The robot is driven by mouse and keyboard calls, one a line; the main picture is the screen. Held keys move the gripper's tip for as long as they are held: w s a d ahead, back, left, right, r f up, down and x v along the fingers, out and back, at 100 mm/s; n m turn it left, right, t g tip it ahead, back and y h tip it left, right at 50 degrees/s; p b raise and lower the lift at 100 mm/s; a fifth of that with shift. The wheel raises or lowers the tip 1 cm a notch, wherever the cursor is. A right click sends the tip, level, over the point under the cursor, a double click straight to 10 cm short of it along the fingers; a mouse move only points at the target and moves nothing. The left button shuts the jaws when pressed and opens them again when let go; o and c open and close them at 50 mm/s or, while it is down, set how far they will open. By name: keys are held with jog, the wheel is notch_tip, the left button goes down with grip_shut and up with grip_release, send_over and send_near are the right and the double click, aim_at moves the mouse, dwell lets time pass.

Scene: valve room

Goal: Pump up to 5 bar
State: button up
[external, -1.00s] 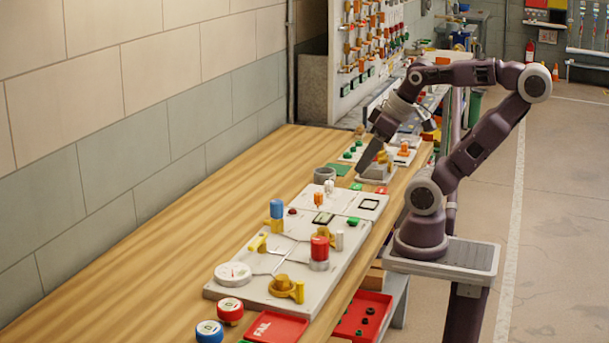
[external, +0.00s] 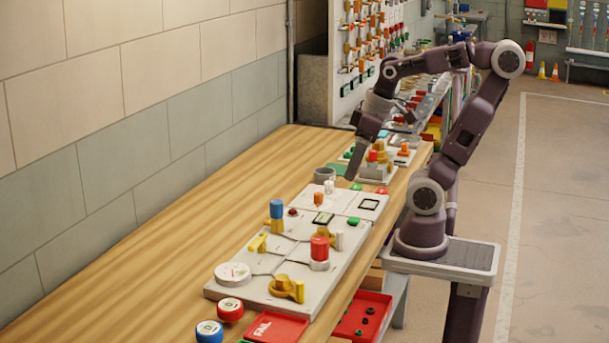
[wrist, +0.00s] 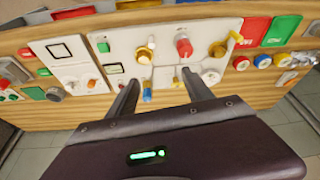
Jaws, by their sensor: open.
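A pale panel (external: 262,285) lies on the bench, with a round white dial gauge (external: 232,274), a red-topped cylinder (external: 319,248), a blue-topped cylinder (external: 277,212) with a yellow lower part, and yellow valves (external: 284,286). In the wrist view the red knob (wrist: 183,46), gauge (wrist: 211,76) and blue-and-yellow piece (wrist: 147,91) lie around or between the fingers as seen from above. The gauge reading is too small to tell. My gripper (external: 351,177) is open and empty, above the bench beyond the panel's far end; it also shows in the wrist view (wrist: 160,78).
Red and blue round pots (external: 230,310) and a red FAIL tray (external: 277,327) sit at the near end. A grey ring (external: 324,175) and another fitted board stand near my gripper. The bench's left side is clear.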

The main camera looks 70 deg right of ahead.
jog(key=w+a+f+n+g, duration=0.4)
jog(key=w+a+f, duration=0.1)
jog(key=n+g+h, duration=0.3)
send_over(318, 240)
jog(key=w+a, duration=0.1)
jog(key=w, duration=0.1)
notch_tip(318, 240, down, 6)
jog(key=shift+h, duration=0.4)
jog(key=x, duration=0.7)
jog(key=shift+s+a+f, duration=0.2)
jog(key=shift+a+f, duration=0.05)
jog(key=shift+a, duration=0.05)
grip_shut()
